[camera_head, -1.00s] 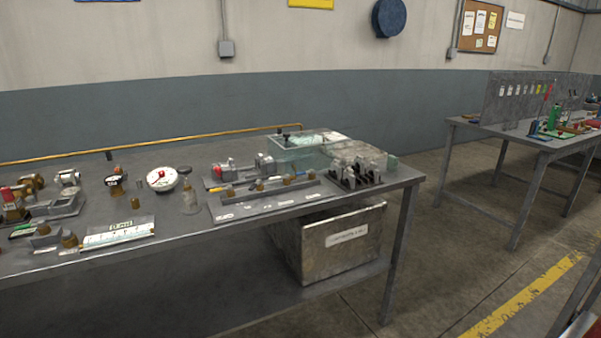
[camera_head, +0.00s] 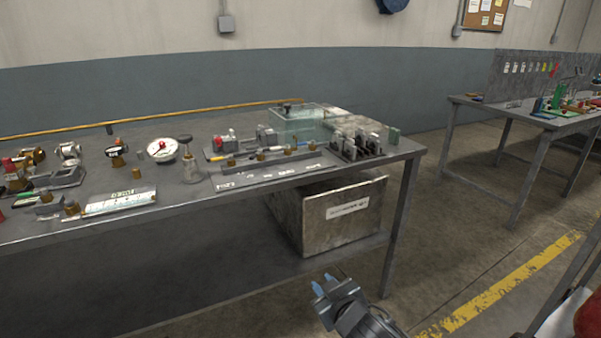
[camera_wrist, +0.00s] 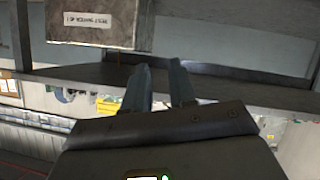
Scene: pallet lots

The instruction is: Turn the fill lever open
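The grey workbench (camera_head: 235,205) carries several valves, gauges and small fittings. I cannot tell which part is the fill lever. A clear water tank (camera_head: 297,127) stands at the back right of the bench. A round white gauge (camera_head: 161,150) with a red centre stands left of the middle. My gripper (camera_head: 324,283) is low in front of the bench, below its top and apart from the fittings. In the wrist view my gripper (camera_wrist: 159,68) has its two fingers apart with nothing between them.
A metal box (camera_head: 345,215) with a white label sits on the bench's lower shelf, behind my gripper. A brass pipe (camera_head: 150,121) runs along the bench's back. A second table (camera_head: 530,120) stands to the right. Open floor with a yellow line lies between.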

